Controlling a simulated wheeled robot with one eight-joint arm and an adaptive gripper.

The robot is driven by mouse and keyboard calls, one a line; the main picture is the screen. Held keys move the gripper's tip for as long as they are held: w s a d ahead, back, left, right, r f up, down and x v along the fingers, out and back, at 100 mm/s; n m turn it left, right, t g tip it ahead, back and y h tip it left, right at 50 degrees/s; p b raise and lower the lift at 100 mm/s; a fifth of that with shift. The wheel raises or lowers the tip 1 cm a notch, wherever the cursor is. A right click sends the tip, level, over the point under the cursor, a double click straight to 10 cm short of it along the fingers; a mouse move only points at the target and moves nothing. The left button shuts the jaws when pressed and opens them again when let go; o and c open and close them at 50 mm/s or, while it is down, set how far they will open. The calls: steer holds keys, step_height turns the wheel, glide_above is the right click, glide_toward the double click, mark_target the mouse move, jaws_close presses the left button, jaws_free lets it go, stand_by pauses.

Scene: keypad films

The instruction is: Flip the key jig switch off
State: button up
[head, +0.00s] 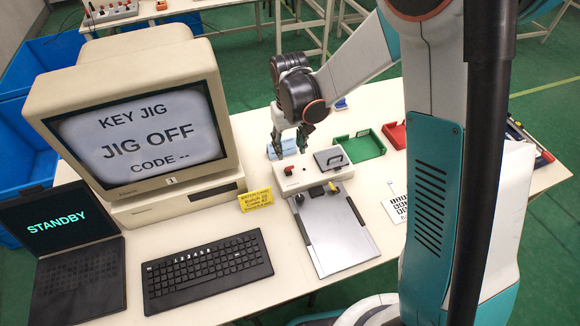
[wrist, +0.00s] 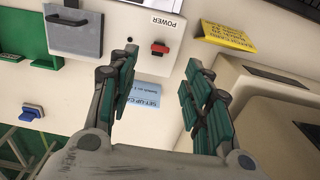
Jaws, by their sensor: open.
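The key jig (head: 305,177) is a white box on the table with a red switch (head: 289,170) at its left end and a dark handled flap at its right. In the wrist view the red switch (wrist: 160,48) sits on the white jig top (wrist: 128,22) beside the word POWER. Its lever position is too small to judge. The monitor (head: 140,135) reads "KEY JIG, JIG OFF, CODE --". My gripper (head: 290,143) is open and empty, pointing down above the switch end. In the wrist view its fingertips (wrist: 162,58) stand apart on either side of the switch, apparently not touching it.
A yellow note (head: 256,199) stands left of the jig, and a blue card (wrist: 146,95) lies behind it. A green tray (head: 360,147) and a red tray (head: 395,134) are to the right. A keyboard (head: 205,268), a laptop (head: 65,245) and a grey plate (head: 340,240) occupy the front.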

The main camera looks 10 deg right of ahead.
mark_target(290, 167)
step_height(290, 167, down, 10)
steer(key=b, duration=0.2)
steer(key=shift+f+b, duration=0.1)
steer(key=shift+b, duration=0.25)
jaws_close()
